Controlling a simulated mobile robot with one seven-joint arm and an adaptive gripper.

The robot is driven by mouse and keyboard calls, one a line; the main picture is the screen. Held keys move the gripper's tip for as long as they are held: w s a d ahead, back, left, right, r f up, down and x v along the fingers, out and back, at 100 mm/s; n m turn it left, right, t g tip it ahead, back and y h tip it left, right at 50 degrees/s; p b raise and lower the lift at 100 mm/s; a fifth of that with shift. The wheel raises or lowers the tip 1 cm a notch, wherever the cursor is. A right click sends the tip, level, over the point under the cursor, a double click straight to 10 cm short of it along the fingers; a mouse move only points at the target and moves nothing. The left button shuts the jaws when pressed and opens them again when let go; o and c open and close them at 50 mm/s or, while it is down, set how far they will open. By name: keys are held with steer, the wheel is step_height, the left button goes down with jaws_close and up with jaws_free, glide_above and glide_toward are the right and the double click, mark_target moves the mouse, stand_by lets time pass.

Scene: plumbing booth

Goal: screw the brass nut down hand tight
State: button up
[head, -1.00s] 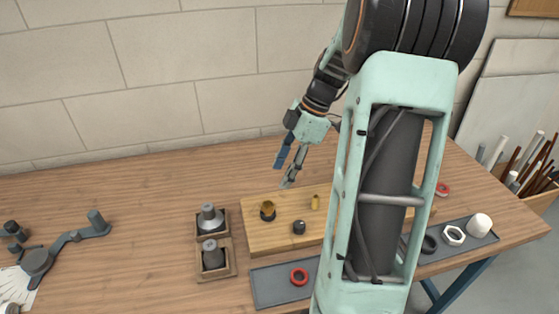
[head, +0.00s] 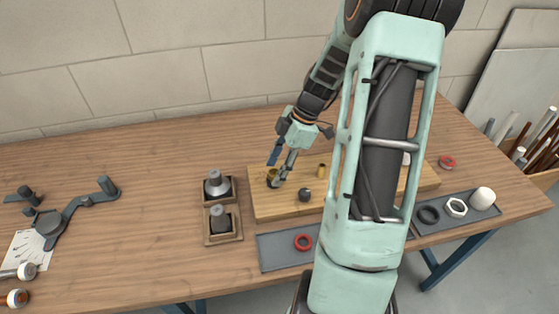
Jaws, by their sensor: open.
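My gripper (head: 276,180) is open and points down at the left part of a wooden board (head: 262,205). A brass piece with a dark base, which looks like the brass nut (head: 270,175), stands on the board at the fingertips. The fingers partly hide it, and I cannot tell whether they touch it. A smaller upright brass fitting (head: 321,171) stands on the board to the right. A dark round fitting (head: 305,195) stands in front of that.
Two wooden holders with grey sockets (head: 217,187) (head: 220,220) stand left of the board. A grey wrench-like tool (head: 70,212) lies far left.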

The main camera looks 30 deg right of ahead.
steer(key=shift+c, duration=0.4)
steer(key=c, duration=1.2)
steer(key=shift+o, duration=0.2)
steer(key=shift+m+b, duration=0.35)
steer(key=shift+m, duration=0.05)
steer(key=shift+m+t+b, duration=0.3)
steer(key=shift+m+b, duration=0.1)
steer(key=shift+m, duration=0.1)
steer(key=shift+s+a+f+m+t+h+b, duration=0.1)
steer(key=shift+m+t+h+b, duration=0.25)
steer(key=shift+m+b, duration=0.65)
steer(key=shift+m+t+h+b, duration=0.25)
steer(key=shift+m+t+b, duration=0.25)
steer(key=shift+m, duration=0.8)
